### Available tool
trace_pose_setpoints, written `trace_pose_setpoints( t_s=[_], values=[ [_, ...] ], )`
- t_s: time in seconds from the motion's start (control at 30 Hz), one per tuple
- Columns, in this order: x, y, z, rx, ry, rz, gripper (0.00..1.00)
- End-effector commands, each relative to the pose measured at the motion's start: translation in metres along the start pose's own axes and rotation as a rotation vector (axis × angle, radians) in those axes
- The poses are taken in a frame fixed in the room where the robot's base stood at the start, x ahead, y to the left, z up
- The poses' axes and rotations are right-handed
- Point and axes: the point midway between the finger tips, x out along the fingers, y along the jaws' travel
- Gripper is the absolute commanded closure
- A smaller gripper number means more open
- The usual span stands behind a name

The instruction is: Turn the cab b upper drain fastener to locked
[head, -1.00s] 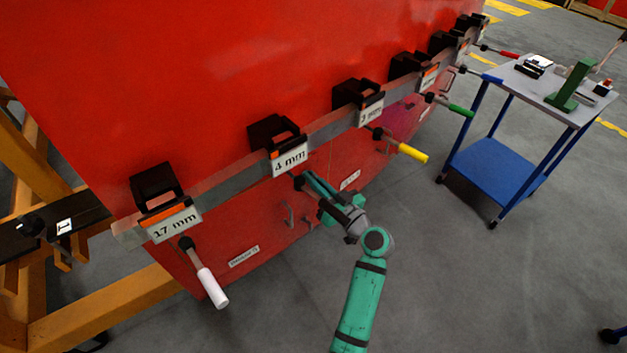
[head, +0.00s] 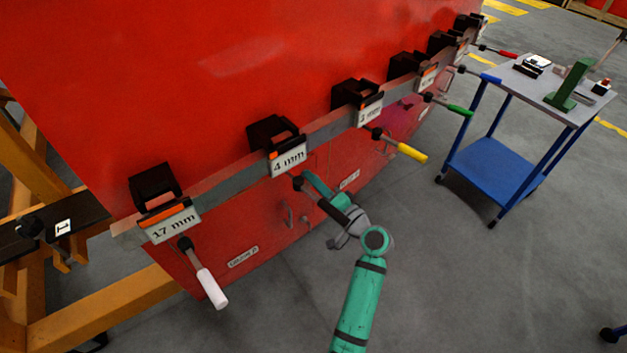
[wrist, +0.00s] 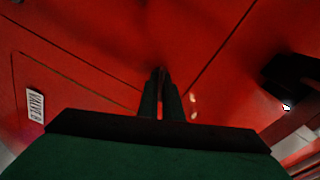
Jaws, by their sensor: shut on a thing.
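A row of lever fasteners runs along the red nosecone's lower edge. The lever in front of the 4 mm label has a dark pivot (head: 298,184) and a black handle (head: 331,207) slanting down to the right. My teal gripper (head: 318,191) is at this lever, shut on it, and partly hides it. In the wrist view my fingers (wrist: 162,78) are close together, with a dark narrow thing between their tips. Which lever bears the cab b upper drain name cannot be read.
A white-handled lever (head: 211,287) hangs at the left. A yellow-handled lever (head: 412,152) and a green-handled lever (head: 459,110) stick out to the right. A blue trolley (head: 490,170) stands at the right. Grey floor lies open between it and my arm.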

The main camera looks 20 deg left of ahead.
Motion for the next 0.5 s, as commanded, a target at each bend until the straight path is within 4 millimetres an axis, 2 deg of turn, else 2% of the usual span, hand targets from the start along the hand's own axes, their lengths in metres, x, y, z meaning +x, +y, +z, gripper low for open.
trace_pose_setpoints(
  t_s=[0.2, 0.5],
  values=[
    [0.0003, 0.0002, 0.0004, 0.175, -0.001, -0.001, 1.0],
    [0.0003, 0.0011, 0.0006, 0.334, -0.001, -0.001, 1.0]
  ],
)
